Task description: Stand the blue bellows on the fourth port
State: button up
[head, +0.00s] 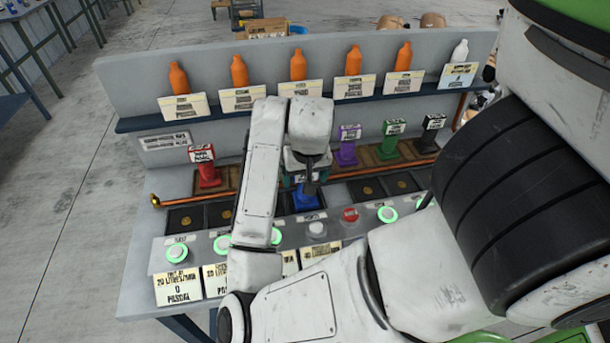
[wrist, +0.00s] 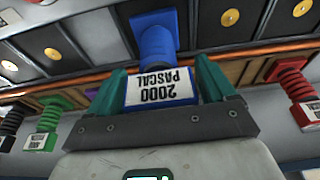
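The blue bellows (head: 306,197) is in the row of dark ports (head: 220,214), below my gripper (head: 307,180). In the wrist view the blue bellows (wrist: 156,42) has a white "2000 PASCAL" label block between the teal fingers of my gripper (wrist: 162,90). The fingers lie against both sides of the block, so my gripper is shut on it. The bellows' lower end overlaps the port row. I cannot tell whether it touches the port, and its gold disc is hidden. My arm hides part of the row in the head view.
The red bellows (head: 207,170) stands left on the rack behind a copper pipe (head: 225,197). The purple (head: 346,150), green (head: 390,142) and black (head: 430,134) bellows stand right. Lit buttons (head: 177,253) line the front. Orange bottles (head: 240,72) stand on the upper shelf.

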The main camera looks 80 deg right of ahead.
jog(key=shift+o, duration=0.9)
jog(key=p+v, duration=0.3)
jog(key=v, duration=0.9)
jog(key=shift+r+p, duration=0.15)
jog(key=shift+p, duration=0.15)
jog(key=shift+s, duration=0.1)
